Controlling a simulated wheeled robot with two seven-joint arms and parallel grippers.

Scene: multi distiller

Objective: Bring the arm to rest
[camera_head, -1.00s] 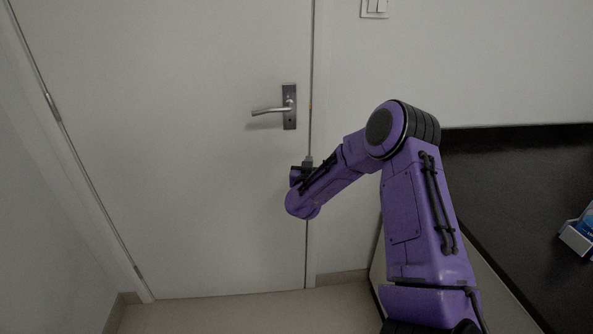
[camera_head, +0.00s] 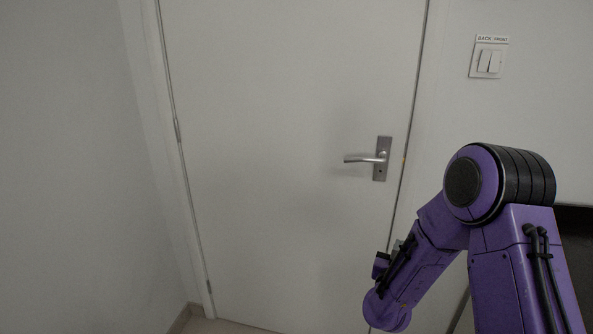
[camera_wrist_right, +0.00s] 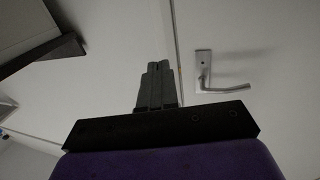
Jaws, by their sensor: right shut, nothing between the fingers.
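My purple right arm (camera_head: 490,245) comes in from the lower right in the head view, bent at a black-banded joint, with its forearm pointing down and left. Its hand is mostly hidden behind the forearm there. In the right wrist view my right gripper (camera_wrist_right: 158,72) is shut and empty, its dark fingers side by side. It points toward the white door and its frame, apart from the lever handle (camera_wrist_right: 226,84), which is to its right in that view. My left gripper is not in view.
The white door (camera_head: 280,150) is closed, with its metal handle (camera_head: 370,160) left of my arm. A light switch (camera_head: 486,62) is on the wall at upper right. A dark counter (camera_head: 577,235) shows at the right edge. A bare wall (camera_head: 70,150) stands at left.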

